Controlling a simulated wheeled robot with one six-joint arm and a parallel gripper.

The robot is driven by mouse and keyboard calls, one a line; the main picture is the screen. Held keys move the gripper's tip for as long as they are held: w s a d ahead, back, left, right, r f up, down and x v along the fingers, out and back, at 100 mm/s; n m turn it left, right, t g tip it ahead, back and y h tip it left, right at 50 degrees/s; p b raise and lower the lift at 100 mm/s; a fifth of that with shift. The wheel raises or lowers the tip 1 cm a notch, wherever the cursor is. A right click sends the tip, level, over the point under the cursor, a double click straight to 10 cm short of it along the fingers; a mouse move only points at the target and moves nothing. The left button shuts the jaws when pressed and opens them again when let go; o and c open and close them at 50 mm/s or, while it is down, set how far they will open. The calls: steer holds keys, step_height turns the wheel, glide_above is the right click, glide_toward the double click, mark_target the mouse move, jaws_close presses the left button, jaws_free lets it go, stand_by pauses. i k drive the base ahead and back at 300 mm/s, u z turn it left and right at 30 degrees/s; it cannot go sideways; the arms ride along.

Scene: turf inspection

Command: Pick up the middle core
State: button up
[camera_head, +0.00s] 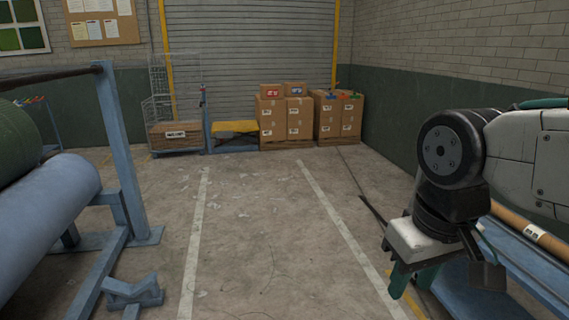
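A brown cardboard core (537,236) with a white label lies on a blue rack (520,262) at the right edge. Only part of it shows, as my arm covers its left part and the frame cuts off the rest. No other core shows clearly, so I cannot tell whether this is the middle one. My gripper (413,280) hangs below my wrist at the lower right, pointing down, left of the visible core and apart from it. Its teal fingers are partly hidden by dark parts. I see nothing held, but the gap between the fingers is unclear.
Large turf rolls (45,225) sit in a blue steel frame (125,165) at the left. A wire cage trolley (175,112), a yellow-topped lift table (233,128) and stacked cartons (286,118) stand by the shutter.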

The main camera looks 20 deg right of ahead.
mark_target(538, 236)
steer(key=z, duration=0.25)
steer(key=i, duration=1.25)
steer(key=z, duration=1.45)
steer(key=i, duration=0.9)
steer(key=z, duration=1.2)
steer(key=i, duration=0.3)
steer(key=z, duration=0.15)
